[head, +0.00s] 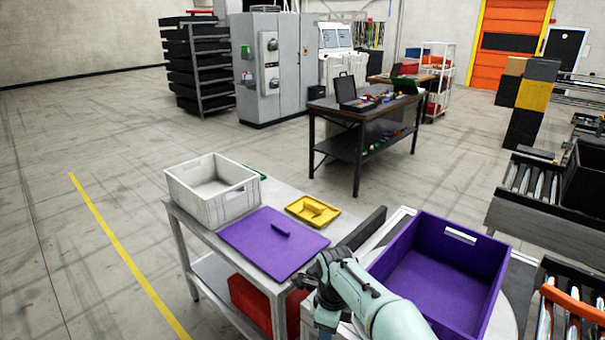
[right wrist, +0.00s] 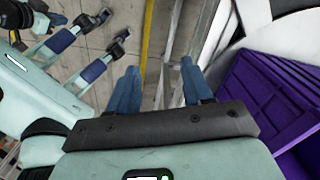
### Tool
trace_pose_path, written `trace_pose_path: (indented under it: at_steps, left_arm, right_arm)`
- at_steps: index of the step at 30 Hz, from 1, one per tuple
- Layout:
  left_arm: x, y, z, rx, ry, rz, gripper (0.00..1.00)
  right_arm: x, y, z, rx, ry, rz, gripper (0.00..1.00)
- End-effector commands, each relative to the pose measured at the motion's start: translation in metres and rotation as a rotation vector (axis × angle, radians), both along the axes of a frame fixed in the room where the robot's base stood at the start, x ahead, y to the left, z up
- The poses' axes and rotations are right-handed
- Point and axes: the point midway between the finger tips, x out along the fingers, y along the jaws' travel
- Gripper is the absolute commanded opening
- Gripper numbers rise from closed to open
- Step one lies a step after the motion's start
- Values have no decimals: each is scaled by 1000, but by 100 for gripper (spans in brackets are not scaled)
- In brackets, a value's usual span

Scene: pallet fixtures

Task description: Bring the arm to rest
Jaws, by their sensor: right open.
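My right gripper (right wrist: 160,78) shows in the right wrist view with its two blue fingers spread apart. Nothing sits between them, and grey floor and a strip of yellow line show beyond. The purple crate (right wrist: 265,95) is to the right of the fingers, apart from them. In the head view a pale green arm of mine comes in from the bottom, bent in front of the table corner, left of the purple crate (head: 497,272). Its gripper fingers are not visible there.
A metal table (head: 190,225) holds a white crate (head: 228,205), a purple lid (head: 260,245) and a yellow tray (head: 325,203). A red box (head: 252,303) is on its lower shelf. Roller conveyors (head: 525,185) stand at the right. Floor left of the table is clear.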

Motion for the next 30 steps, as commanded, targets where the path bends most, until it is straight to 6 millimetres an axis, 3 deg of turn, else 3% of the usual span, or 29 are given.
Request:
trace_pose_path:
  at_steps: [1,5,8,12,15,18,22,25,30]
  left_arm:
    - [1,0,0,0,-1,0,0]
    - [1,0,0,1,-2,0,0]
    - [1,0,0,0,-2,0,0]
    - [0,0,0,0,-1,-1,0]
    - [0,0,0,0,0,0,0]
    - [0,0,0,0,0,0,0]
    - [0,0,0,0,-1,0,0]
    - [0,0,0,0,-1,0,0]
    - [0,0,0,0,-1,0,0]
  right_arm:
    - [-1,-10,-33,6,22,69,50]
    - [-12,-30,-112,45,38,302,50]
    - [-36,-47,-178,91,43,506,50]
    - [-92,-66,-261,169,18,807,50]
    - [-140,-73,-305,219,-26,1013,50]
    - [-191,-74,-333,258,-84,1201,50]
    - [-243,-69,-348,279,-165,1399,50]
    - [-268,-65,-349,277,-212,1502,50]
    - [-284,-61,-348,265,-251,1585,50]
